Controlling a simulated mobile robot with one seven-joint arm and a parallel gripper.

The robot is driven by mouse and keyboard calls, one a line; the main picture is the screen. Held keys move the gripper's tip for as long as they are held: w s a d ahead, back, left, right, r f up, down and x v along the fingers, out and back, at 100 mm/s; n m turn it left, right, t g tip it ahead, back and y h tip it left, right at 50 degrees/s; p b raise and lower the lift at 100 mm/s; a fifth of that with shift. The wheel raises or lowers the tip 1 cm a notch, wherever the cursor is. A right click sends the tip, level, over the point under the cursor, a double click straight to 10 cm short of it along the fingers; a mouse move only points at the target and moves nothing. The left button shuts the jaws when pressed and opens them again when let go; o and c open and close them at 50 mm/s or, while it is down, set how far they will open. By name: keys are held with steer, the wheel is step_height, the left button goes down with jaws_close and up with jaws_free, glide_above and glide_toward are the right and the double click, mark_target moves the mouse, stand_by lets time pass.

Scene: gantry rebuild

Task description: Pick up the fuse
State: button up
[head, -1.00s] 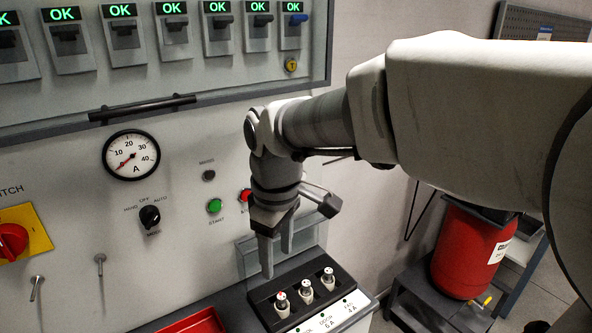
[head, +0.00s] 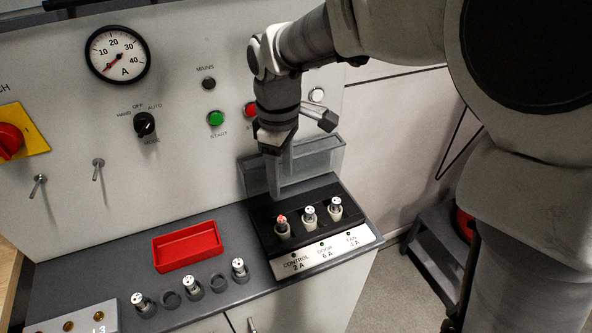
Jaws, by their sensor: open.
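Three white cylindrical fuses stand upright in a black fuse block. The left fuse (head: 282,222), above the CONTROL 2 A label, has a red mark on its top. The middle fuse (head: 309,214) is above the DOOR label and the right fuse (head: 335,206) above the FAN label. My gripper (head: 281,182) points down with its fingers apart and nothing between them. It hangs over the back left part of the black block (head: 262,214), behind and above the red-marked fuse in the picture. I see no contact with any fuse.
A red tray (head: 187,246) lies empty on the grey bench. In front of it several round holders carry more fuses (head: 239,267), and some are empty. A clear box (head: 318,158) stands behind the block against the panel with switches and a meter (head: 118,54).

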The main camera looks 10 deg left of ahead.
glide_above(281, 220)
steer(key=f, duration=0.9)
steer(key=shift+s+d+f, duration=0.2)
steer(key=shift+d+f, duration=0.05)
steer(key=shift+d, duration=0.05)
steer(key=shift+w+a+f+b, duration=0.15)
steer(key=shift+f, duration=1.25)
steer(key=shift+w+a+f+b, duration=0.1)
steer(key=shift+f+b, duration=0.05)
steer(key=shift+f, duration=1.2)
jaws_close()
